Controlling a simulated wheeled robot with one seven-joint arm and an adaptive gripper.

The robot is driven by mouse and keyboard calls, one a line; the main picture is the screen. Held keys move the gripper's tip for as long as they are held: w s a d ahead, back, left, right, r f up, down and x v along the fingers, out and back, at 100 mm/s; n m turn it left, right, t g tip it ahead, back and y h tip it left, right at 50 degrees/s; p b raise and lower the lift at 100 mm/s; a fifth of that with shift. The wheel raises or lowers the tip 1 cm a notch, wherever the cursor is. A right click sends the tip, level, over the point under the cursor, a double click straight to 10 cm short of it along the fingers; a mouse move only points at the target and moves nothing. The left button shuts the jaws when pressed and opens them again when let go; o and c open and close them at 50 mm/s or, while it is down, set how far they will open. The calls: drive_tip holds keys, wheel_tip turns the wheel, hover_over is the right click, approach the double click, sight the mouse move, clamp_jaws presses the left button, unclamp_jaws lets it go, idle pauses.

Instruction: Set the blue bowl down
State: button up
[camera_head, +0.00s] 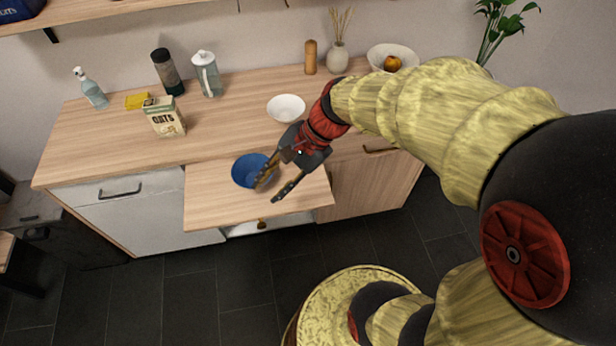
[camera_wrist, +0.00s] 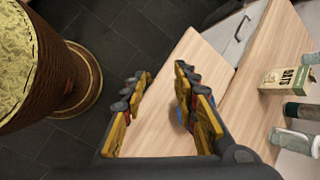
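The blue bowl (camera_head: 247,169) is upright on the pull-out wooden board (camera_head: 215,212), and appears to rest on it. My gripper (camera_head: 267,193) is at the bowl's right side, with its fingers clearly apart. One finger overlaps the bowl's right part in the head view; the other is out to the right over bare board. I cannot tell whether the first finger touches the bowl. In the wrist view, only small blue patches of the bowl (camera_wrist: 180,116) show by the right finger, which hides the rest. Bare board shows between the fingers of my gripper (camera_wrist: 162,72).
A white bowl (camera_head: 286,108) stands on the counter (camera_head: 225,120) behind the board. An oats box (camera_head: 164,117), yellow sponge (camera_head: 137,101), spray bottle (camera_head: 91,88), dark bottle (camera_head: 167,72) and glass jug (camera_head: 207,74) stand to the left. The board's left part is clear.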

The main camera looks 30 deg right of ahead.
drive_tip(key=s+d+r+n+t+h, duration=0.3)
drive_tip(key=s+r+n+h, duration=0.3)
drive_tip(key=n, duration=0.7)
wheel_tip(320, 180, up, 4)
drive_tip(key=s+d, duration=0.1)
drive_tip(key=s, duration=0.1)
drive_tip(key=shift+s+d+t+h, duration=0.3)
drive_tip(key=shift+s+d, duration=0.05)
